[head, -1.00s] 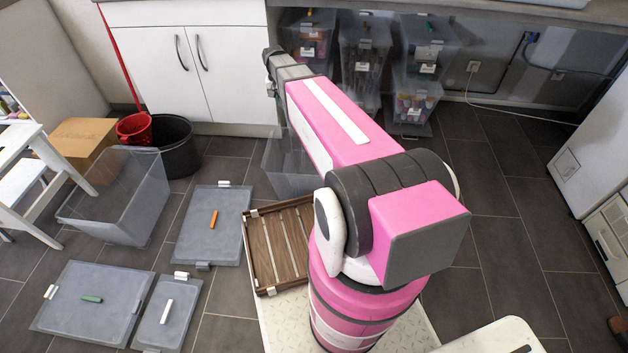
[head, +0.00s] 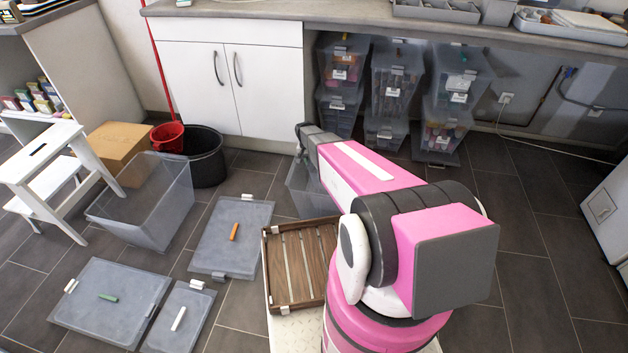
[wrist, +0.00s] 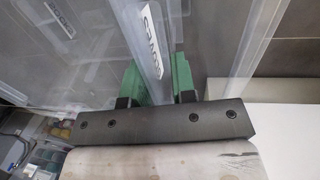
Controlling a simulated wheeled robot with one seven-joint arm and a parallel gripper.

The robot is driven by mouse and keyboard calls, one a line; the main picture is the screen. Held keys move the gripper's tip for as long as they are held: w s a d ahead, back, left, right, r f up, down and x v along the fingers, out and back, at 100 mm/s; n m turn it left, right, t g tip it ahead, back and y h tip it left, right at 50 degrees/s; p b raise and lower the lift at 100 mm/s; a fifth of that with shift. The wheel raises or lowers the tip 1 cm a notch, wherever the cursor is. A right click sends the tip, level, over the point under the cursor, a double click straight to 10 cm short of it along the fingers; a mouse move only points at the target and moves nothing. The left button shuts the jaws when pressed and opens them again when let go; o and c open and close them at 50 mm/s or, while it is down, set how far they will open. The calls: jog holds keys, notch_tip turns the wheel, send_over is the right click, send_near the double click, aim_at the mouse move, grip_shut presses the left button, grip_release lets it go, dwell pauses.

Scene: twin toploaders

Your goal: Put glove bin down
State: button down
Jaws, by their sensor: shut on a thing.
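In the wrist view my gripper (wrist: 158,82) has its two green fingers on either side of a clear plastic wall. That wall belongs to the glove bin (wrist: 146,68), which carries a white label with dark lettering, seen at a slant. The gripper is shut on this wall. In the head view my pink arm reaches away toward the cabinet, and the gripper is hidden. A clear bin (head: 303,192) shows partly behind the arm, near the floor; I cannot tell whether it touches the floor.
An empty clear bin (head: 150,205) stands at left near a white step stool (head: 50,175). Grey lids (head: 232,250) lie on the floor, and a wooden crate (head: 268,285) is beside my base. Stacked clear bins (head: 398,75) stand under the counter. Floor at right is clear.

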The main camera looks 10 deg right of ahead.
notch_tip(320, 180, down, 11)
jog(key=shift+r, duration=0.15)
dwell(0.4)
jog(key=shift+f, duration=0.6)
jog(key=c, duration=0.9)
grip_release()
jog(key=shift+c, duration=0.2)
